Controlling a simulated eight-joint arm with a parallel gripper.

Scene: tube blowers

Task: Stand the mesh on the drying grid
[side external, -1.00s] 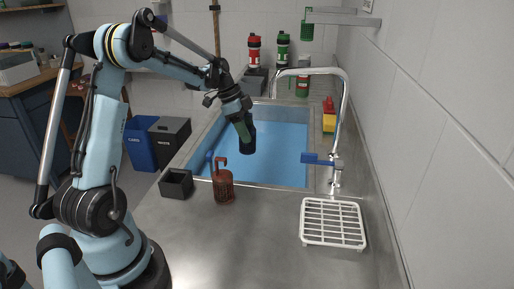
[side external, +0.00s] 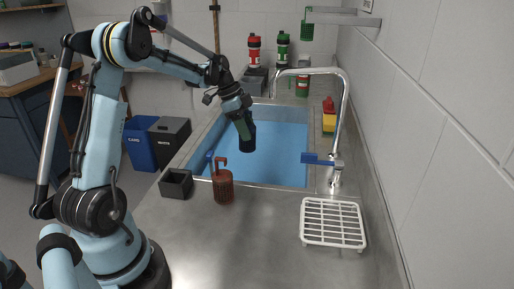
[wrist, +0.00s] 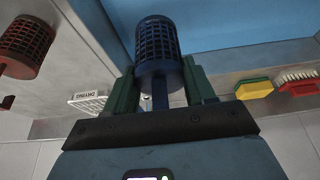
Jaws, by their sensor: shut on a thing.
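My gripper (side external: 243,126) is shut on a dark blue mesh (side external: 248,142), a cylinder with a lattice wall, and holds it over the blue-looking sink basin. In the wrist view the mesh (wrist: 158,47) points away from me, with its narrow stem between the two green fingers of the gripper (wrist: 161,92). The white drying grid (side external: 333,203) lies on the counter at the front right, empty and well apart from the mesh. Its edge with a DRYING label also shows in the wrist view (wrist: 88,98).
A red-brown mesh with a hooked handle (side external: 223,188) stands on the counter before the sink, beside a black open box (side external: 176,184). The faucet (side external: 345,120) with its blue lever (side external: 318,159) rises between sink and wall. Bottles (side external: 254,50) stand behind. Counter left of the grid is clear.

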